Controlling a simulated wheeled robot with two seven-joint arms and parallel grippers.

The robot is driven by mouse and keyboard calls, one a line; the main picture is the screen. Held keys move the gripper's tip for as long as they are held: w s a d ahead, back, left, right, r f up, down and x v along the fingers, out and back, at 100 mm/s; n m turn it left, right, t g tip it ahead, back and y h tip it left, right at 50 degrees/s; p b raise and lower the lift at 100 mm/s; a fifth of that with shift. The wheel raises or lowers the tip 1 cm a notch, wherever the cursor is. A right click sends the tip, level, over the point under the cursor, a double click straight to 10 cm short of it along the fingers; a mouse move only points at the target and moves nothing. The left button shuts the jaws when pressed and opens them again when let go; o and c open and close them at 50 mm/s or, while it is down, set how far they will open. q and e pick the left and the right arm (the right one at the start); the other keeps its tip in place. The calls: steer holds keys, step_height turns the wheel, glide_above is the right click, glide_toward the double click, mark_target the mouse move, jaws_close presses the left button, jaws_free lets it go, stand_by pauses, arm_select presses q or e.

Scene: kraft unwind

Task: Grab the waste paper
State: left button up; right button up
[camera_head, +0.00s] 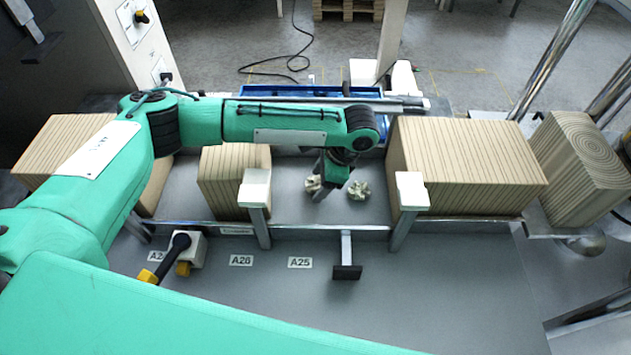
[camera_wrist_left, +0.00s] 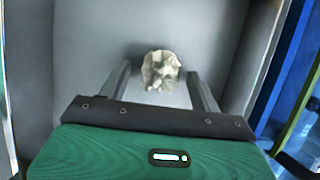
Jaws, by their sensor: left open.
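One waste paper (camera_head: 312,184) is partly hidden behind my left gripper (camera_head: 322,187) in the head view. My left gripper points down, open. In the left wrist view, a single crumpled paper (camera_wrist_left: 160,70) shows between the two spread fingers of the gripper (camera_wrist_left: 158,78). I cannot tell whether the fingers touch it. My right gripper is not in view.
Striped brown blocks stand on the left (camera_head: 234,180) and right (camera_head: 465,165) of the papers. A blue tray (camera_head: 285,91) lies behind. White-capped posts (camera_head: 255,188) and a metal rail edge the front. Bare grey surface surrounds the papers.

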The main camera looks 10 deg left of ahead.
arm_select(q)
steer(key=c, duration=1)
steer(key=shift+r, duration=0.1)
steer(key=shift+c, duration=0.2)
